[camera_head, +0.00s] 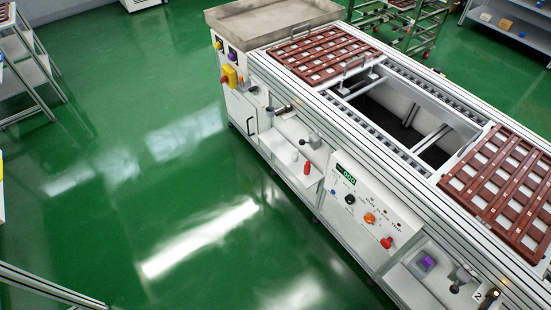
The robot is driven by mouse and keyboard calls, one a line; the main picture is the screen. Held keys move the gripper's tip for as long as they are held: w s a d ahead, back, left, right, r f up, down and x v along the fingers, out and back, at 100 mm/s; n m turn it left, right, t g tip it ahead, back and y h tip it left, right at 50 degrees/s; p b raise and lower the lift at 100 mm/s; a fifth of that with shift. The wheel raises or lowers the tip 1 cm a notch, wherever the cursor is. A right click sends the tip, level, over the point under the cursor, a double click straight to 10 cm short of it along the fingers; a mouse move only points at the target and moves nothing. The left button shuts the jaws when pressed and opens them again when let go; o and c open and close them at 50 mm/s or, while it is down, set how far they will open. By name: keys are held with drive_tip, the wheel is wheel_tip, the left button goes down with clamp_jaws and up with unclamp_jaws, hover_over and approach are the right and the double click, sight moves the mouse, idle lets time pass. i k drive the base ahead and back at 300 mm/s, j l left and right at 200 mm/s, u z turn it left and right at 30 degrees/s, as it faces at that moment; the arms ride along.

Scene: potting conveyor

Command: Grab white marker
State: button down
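A small pale upright object (294,156) stands on the white side shelf of the conveyor, left of a red object (307,167). It may be the white marker, but it is too small to tell. No other white marker can be made out. My gripper is not in view.
The long conveyor (363,130) carries a far brown slatted tray (323,53) and a near one (533,235), with an open gap between. A control panel (362,205) with knobs and a purple object (428,262) are on its side. Green floor (150,200) lies clear at left.

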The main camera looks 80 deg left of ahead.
sight(295, 154)
drive_tip(key=k+j+u, duration=0.1)
drive_tip(key=u, duration=1.5)
drive_tip(key=i+l+u, duration=0.1)
drive_tip(key=u, duration=0.35)
drive_tip(key=l+u, duration=0.2)
drive_tip(key=u, duration=0.3)
drive_tip(key=i+j, duration=0.2)
drive_tip(key=i+j+z, duration=0.15)
drive_tip(key=j, duration=0.25)
drive_tip(key=i+j, duration=0.2)
drive_tip(key=i+j+z, duration=0.15)
drive_tip(key=j, duration=0.3)
drive_tip(key=i+j, duration=0.2)
drive_tip(key=j, duration=0.15)
drive_tip(key=i+j+z, duration=0.15)
drive_tip(key=j, duration=0.15)
drive_tip(key=i+j+z, duration=0.1)
drive_tip(key=i+j, duration=0.25)
drive_tip(key=j, duration=0.3)
drive_tip(key=i+j+z, duration=0.15)
drive_tip(key=j, duration=0.2)
drive_tip(key=i, duration=0.3)
drive_tip(key=j, duration=0.05)
